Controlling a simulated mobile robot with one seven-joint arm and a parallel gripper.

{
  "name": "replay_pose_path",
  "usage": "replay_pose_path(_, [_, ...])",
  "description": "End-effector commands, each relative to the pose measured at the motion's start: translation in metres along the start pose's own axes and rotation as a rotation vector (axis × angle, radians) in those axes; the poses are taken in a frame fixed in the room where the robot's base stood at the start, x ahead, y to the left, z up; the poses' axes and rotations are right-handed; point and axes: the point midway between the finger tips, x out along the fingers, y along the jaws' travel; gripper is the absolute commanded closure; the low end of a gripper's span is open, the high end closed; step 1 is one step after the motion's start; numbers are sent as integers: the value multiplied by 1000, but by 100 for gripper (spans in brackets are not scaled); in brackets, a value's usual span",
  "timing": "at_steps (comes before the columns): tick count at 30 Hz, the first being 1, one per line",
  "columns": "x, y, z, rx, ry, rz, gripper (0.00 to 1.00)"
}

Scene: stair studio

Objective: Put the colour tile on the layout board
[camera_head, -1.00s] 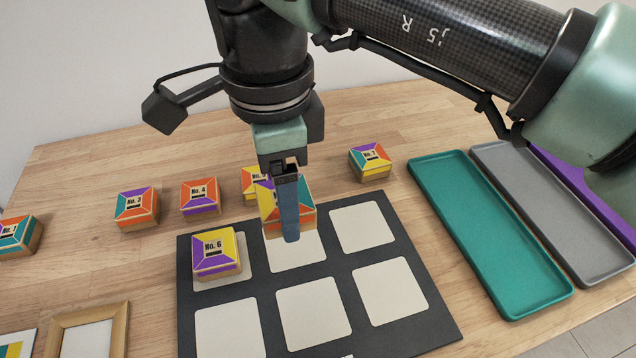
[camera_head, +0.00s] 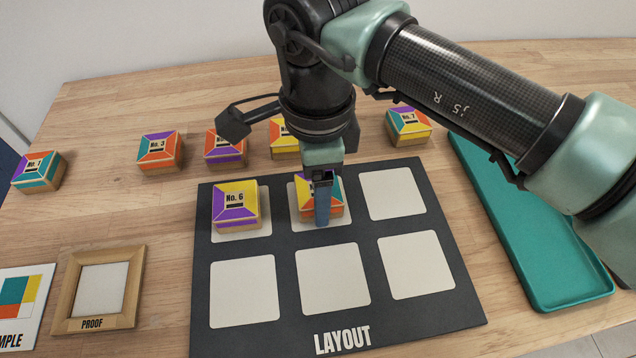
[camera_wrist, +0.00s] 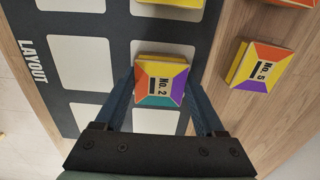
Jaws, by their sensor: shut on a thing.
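My gripper (camera_head: 321,222) is shut on the colour tile No. 2 (camera_head: 337,211), a small block with teal, yellow, orange and purple faces on top. In the wrist view, tile No. 2 (camera_wrist: 160,84) sits between the two fingers. The dark layout board (camera_head: 285,240) has pale squares in two rows. The held tile is at the far row's middle square, low over it or touching it; I cannot tell which. Tile No. 6 (camera_head: 236,203) sits on the far row's left square.
Tiles No. 1 (camera_head: 38,172), No. 3 (camera_head: 160,151), No. 4 (camera_head: 225,148) and No. 7 (camera_head: 408,126) stand behind the board, with No. 5 (camera_wrist: 262,67) near my arm. A PROOF frame (camera_head: 68,300) and sample card (camera_head: 20,300) lie left; a teal tray (camera_head: 540,225) lies right.

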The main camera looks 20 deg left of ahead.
Motion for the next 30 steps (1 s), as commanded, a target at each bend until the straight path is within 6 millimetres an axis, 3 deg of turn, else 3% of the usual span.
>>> replay_pose_path(8, [3, 0, 0, 0, 1, -1, 85])
replay_pose_path(9, [3, 0, 0, 0, 1, -1, 27])
replay_pose_path(14, [2, 0, 0, 0, 1, -1, 0])
replay_pose_path(23, [-2, 0, 0, 0, 1, -1, 0])
replay_pose_path(26, [-13, -1, -1, 1, 3, -3, 0])
replay_pose_path(30, [-41, -1, -1, 1, 3, -4, 0])
